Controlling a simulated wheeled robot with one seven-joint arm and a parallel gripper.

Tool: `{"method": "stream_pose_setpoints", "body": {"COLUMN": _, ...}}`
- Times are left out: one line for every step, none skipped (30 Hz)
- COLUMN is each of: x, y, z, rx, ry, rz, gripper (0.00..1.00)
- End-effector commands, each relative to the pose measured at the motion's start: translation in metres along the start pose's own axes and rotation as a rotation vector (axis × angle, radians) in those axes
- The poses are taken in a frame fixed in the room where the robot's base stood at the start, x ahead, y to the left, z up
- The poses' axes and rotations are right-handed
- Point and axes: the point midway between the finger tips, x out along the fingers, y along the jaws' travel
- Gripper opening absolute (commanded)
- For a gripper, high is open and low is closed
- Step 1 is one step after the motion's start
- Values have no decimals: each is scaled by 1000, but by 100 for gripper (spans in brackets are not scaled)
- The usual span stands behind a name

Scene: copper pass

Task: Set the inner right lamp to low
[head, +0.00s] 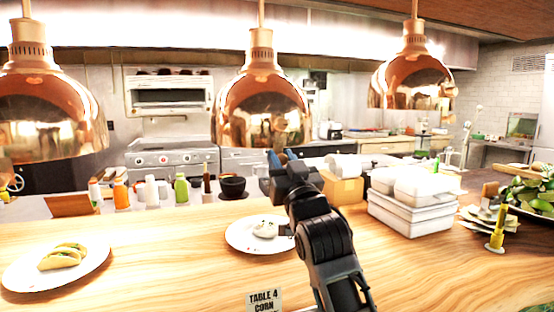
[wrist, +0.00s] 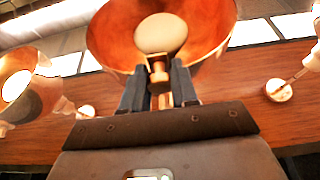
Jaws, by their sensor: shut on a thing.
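Three copper dome lamps hang over the counter in the head view: a left lamp (head: 45,110), a middle lamp (head: 262,105) and a right lamp (head: 413,82). My gripper (head: 279,158) is raised just under the middle lamp's rim. In the wrist view I look up into a copper shade (wrist: 100,35) with a pale round bulb (wrist: 161,34). My gripper (wrist: 159,82) is shut on a small copper knob (wrist: 159,74) below that bulb. The bulb looks duller than the bright one in the neighbouring lamp (wrist: 22,88) at left.
On the wooden counter (head: 170,245) stand a taco plate (head: 25,277), a plate with white food (head: 240,240), white stacked containers (head: 410,210) and a yellow spike with papers (head: 496,235). Several bottles line the back edge. The counter's middle left is clear.

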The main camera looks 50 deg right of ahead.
Motion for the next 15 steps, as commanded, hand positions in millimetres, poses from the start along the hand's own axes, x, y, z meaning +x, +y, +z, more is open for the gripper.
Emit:
{"method": "stream_pose_setpoints", "body": {"x": -2, "y": 0, "z": 6, "rx": 0, "ry": -14, "rz": -1, "gripper": 0}}
{"method": "stream_pose_setpoints", "body": {"x": -2, "y": 0, "z": 7, "rx": 0, "ry": -15, "rz": -1, "gripper": 0}}
{"method": "stream_pose_setpoints", "body": {"x": -2, "y": 0, "z": 7, "rx": 0, "ry": -16, "rz": 0, "gripper": 0}}
{"method": "stream_pose_setpoints", "body": {"x": -2, "y": 0, "z": 7, "rx": 0, "ry": -16, "rz": 0, "gripper": 0}}
{"method": "stream_pose_setpoints", "body": {"x": -2, "y": 0, "z": 8, "rx": 0, "ry": -17, "rz": 0, "gripper": 0}}
{"method": "stream_pose_setpoints", "body": {"x": -2, "y": 0, "z": 8, "rx": 0, "ry": -17, "rz": 0, "gripper": 32}}
{"method": "stream_pose_setpoints", "body": {"x": -2, "y": 0, "z": 8, "rx": -1, "ry": -17, "rz": 0, "gripper": 35}}
{"method": "stream_pose_setpoints", "body": {"x": -2, "y": 0, "z": 7, "rx": 0, "ry": -16, "rz": 0, "gripper": 38}}
{"method": "stream_pose_setpoints", "body": {"x": -2, "y": 0, "z": 7, "rx": 0, "ry": -15, "rz": 0, "gripper": 42}}
{"method": "stream_pose_setpoints", "body": {"x": -2, "y": 0, "z": 6, "rx": -1, "ry": -14, "rz": 0, "gripper": 45}}
{"method": "stream_pose_setpoints", "body": {"x": -2, "y": 0, "z": 6, "rx": -1, "ry": -13, "rz": 0, "gripper": 48}}
{"method": "stream_pose_setpoints", "body": {"x": -2, "y": 0, "z": 6, "rx": -1, "ry": -12, "rz": 0, "gripper": 50}}
{"method": "stream_pose_setpoints", "body": {"x": -2, "y": 0, "z": 5, "rx": -1, "ry": -12, "rz": 0, "gripper": 50}}
{"method": "stream_pose_setpoints", "body": {"x": -2, "y": 0, "z": 5, "rx": -1, "ry": -12, "rz": 1, "gripper": 50}}
{"method": "stream_pose_setpoints", "body": {"x": -1, "y": 0, "z": 5, "rx": -1, "ry": -11, "rz": 1, "gripper": 50}}
